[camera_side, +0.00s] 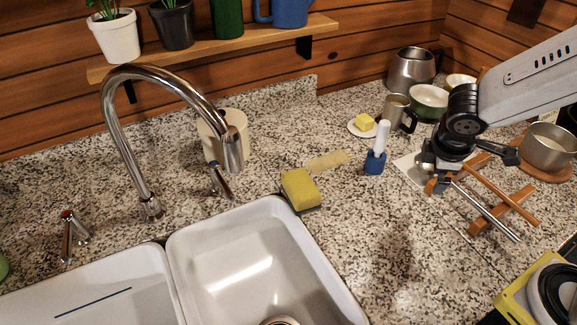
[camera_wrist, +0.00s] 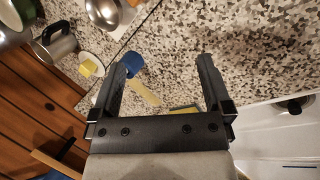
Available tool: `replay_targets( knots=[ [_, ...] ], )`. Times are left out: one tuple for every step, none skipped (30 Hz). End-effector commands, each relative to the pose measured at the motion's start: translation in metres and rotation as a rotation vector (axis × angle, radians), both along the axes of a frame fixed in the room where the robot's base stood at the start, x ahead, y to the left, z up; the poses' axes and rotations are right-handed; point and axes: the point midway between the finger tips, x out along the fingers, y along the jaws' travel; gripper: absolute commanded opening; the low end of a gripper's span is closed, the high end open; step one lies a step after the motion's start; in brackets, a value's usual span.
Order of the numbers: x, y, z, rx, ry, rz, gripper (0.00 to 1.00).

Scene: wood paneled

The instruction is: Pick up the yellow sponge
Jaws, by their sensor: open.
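The yellow sponge (camera_side: 300,188) with a dark green underside lies on the speckled counter at the back right corner of the right sink basin. In the wrist view only a sliver of what looks like the sponge (camera_wrist: 184,107) shows, beyond my gripper's crossbar, which hides the rest. My gripper (camera_side: 470,166) is to the right of the sponge in the side view, well apart from it. In the wrist view my gripper (camera_wrist: 162,66) has its two black fingers spread wide, with nothing held between them.
A white-handled brush in a blue holder (camera_side: 375,166) and a flat beige piece (camera_side: 327,161) stand between sponge and gripper. The faucet (camera_side: 112,120) and sink (camera_side: 250,265) are left. Open counter lies in front.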

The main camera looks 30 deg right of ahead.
Motion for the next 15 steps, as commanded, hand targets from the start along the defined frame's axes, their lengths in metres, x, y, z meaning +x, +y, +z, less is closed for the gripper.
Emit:
replay_targets(
  knots=[
    [0.003, 0.003, -0.001, -0.047, 0.014, 0.079, 1.00],
    [0.006, 0.004, -0.001, -0.077, 0.019, 0.126, 1.00],
    [0.009, 0.006, -0.001, -0.117, 0.028, 0.189, 1.00],
    [0.011, 0.007, -0.001, -0.146, 0.034, 0.235, 1.00],
    [0.014, 0.009, -0.001, -0.177, 0.038, 0.284, 1.00],
    [0.018, 0.012, -0.001, -0.217, 0.044, 0.346, 1.00],
    [0.021, 0.014, 0.000, -0.247, 0.047, 0.392, 1.00],
    [0.024, 0.016, 0.000, -0.278, 0.050, 0.439, 1.00],
    [0.029, 0.020, 0.001, -0.320, 0.055, 0.502, 1.00],
    [0.032, 0.023, 0.001, -0.350, 0.057, 0.548, 1.00],
    [0.035, 0.026, 0.002, -0.381, 0.058, 0.594, 1.00],
    [0.040, 0.031, 0.002, -0.424, 0.061, 0.656, 1.00],
    [0.043, 0.035, 0.003, -0.455, 0.060, 0.702, 1.00],
    [0.046, 0.039, 0.004, -0.486, 0.060, 0.747, 1.00],
    [0.051, 0.045, 0.004, -0.528, 0.060, 0.809, 1.00]
  ],
)
